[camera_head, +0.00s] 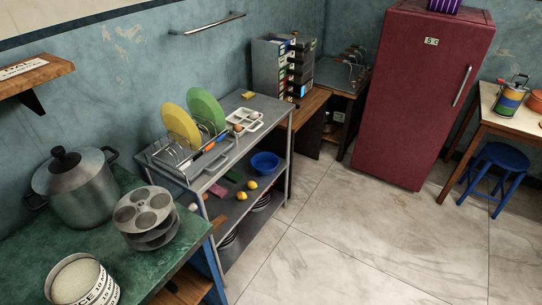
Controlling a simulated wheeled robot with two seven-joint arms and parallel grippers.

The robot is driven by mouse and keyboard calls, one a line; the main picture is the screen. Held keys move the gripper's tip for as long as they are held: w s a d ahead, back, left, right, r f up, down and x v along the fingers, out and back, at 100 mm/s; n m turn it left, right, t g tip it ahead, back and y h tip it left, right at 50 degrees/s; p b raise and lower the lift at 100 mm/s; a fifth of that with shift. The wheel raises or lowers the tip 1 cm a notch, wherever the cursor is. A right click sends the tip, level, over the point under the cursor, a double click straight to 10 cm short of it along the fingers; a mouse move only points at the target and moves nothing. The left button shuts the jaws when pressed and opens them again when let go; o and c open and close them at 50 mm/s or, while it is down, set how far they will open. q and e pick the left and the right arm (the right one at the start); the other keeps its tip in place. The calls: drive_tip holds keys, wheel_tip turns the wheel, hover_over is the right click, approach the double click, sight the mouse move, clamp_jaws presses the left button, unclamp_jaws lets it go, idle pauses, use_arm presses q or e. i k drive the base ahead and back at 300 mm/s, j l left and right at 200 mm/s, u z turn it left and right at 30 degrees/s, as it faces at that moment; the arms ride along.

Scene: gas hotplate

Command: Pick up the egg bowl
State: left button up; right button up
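A blue bowl (265,163) sits on the middle shelf of the metal rack. I cannot see any egg inside it. A white compartment tray (246,116) is on the rack's top, with a small brown egg-like object (238,128) at its near side. An orange bowl (537,101) is cut off by the right edge, on the far right table. I cannot tell from this view which of these is the egg bowl. Neither of my grippers is in view.
The metal rack (272,110) also carries plates (207,107) and yellow fruits (252,184). A green counter (178,253) with a large pot (76,186) fills the near left. A red fridge (421,90) and blue stool (499,158) stand right. The tiled floor (350,240) is clear.

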sight(263, 164)
drive_tip(key=i+l+u, duration=0.1)
drive_tip(key=i+l, duration=0.15)
drive_tip(key=i+l+u, duration=0.1)
drive_tip(key=l, duration=0.3)
drive_tip(key=i+l, duration=0.3)
drive_tip(key=i+l+u, duration=0.15)
drive_tip(key=l, duration=0.25)
drive_tip(key=i+l+u, duration=0.1)
drive_tip(key=i+l, duration=0.15)
drive_tip(key=l, duration=0.15)
drive_tip(key=i+l+u, duration=0.1)
drive_tip(key=l, duration=0.3)
drive_tip(key=i, duration=0.05)
